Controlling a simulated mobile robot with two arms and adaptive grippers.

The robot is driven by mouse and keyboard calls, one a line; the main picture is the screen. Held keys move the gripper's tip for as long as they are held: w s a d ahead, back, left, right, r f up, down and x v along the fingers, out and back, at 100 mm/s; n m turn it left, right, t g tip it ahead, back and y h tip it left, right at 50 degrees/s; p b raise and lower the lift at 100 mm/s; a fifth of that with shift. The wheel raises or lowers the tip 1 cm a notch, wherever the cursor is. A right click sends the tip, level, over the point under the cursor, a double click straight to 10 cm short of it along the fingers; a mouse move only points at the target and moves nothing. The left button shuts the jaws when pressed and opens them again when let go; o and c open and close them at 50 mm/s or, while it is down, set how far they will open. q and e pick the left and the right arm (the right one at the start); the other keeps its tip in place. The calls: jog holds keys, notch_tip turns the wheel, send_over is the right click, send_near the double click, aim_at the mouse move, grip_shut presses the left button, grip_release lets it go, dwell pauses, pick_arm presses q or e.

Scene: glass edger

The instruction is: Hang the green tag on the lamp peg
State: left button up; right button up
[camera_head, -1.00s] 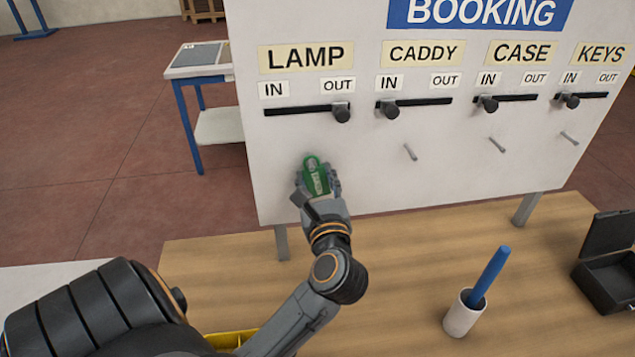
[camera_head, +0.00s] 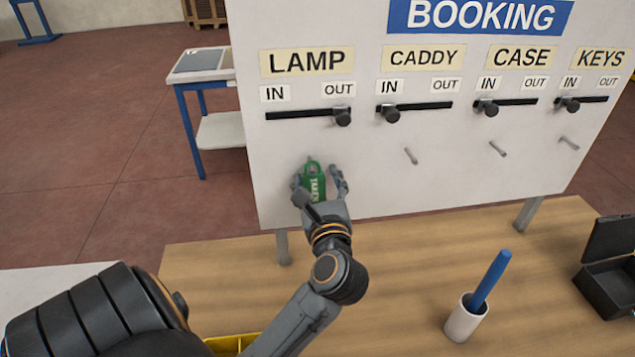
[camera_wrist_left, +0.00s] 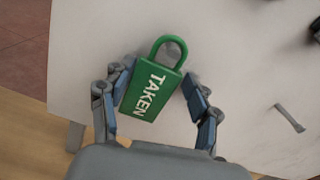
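The green tag (camera_head: 313,187), lettered TAKEN, is upright against the white board below the LAMP label (camera_head: 307,62). In the left wrist view the tag (camera_wrist_left: 152,93) is tilted, with its loop at the top. The lamp peg is hard to make out behind the loop, so I cannot tell for sure that the loop is around it. My left gripper (camera_head: 321,184) is open, with its fingers on both sides of the tag. In the left wrist view the gripper (camera_wrist_left: 160,95) shows a clear gap on the tag's right and little or none on its left. My right gripper is not in view.
Bare pegs stick out under CADDY (camera_head: 411,156), CASE (camera_head: 497,149) and KEYS (camera_head: 569,143). The lamp slider (camera_head: 342,117) is at OUT. A white cup (camera_head: 465,318) with a blue stick and an open black box (camera_head: 608,285) stand on the wooden table (camera_head: 400,260).

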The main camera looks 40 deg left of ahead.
pick_arm(q)
jog(key=shift+a+f, duration=0.1)
jog(key=shift+a, duration=0.05)
jog(key=shift+s+d+f, duration=0.2)
jog(key=shift+s+d, duration=0.1)
jog(key=shift+d, duration=0.25)
jog(key=v, duration=1.1)
jog(key=shift+r, duration=0.25)
